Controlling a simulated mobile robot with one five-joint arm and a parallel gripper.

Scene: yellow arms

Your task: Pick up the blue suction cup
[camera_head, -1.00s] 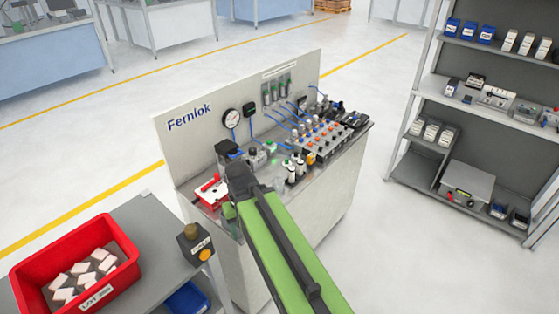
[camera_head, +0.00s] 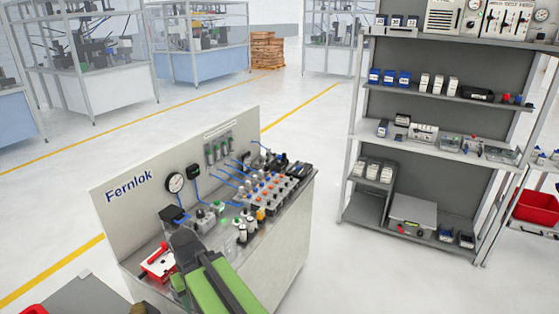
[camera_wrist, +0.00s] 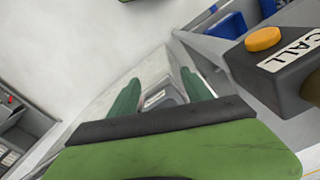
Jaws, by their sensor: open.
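I cannot pick out the blue suction cup for certain in either view. Small red and blue pieces (camera_head: 506,98) stand at the right end of a shelf in the head view, too small to name. My gripper (camera_wrist: 160,77) shows in the wrist view with its two green fingers apart and nothing held between them. In the head view my green arm reaches over the front left of the Fernlok bench, and its fingers are not clear there.
The Fernlok bench (camera_head: 290,235) carries gauges, valves and blue tubes. A grey shelf rack (camera_head: 440,185) with bins and boxes stands at the right, with open floor between. The wrist view shows a call box (camera_wrist: 275,65) with an orange button close by. A red bin (camera_head: 538,207) is far right.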

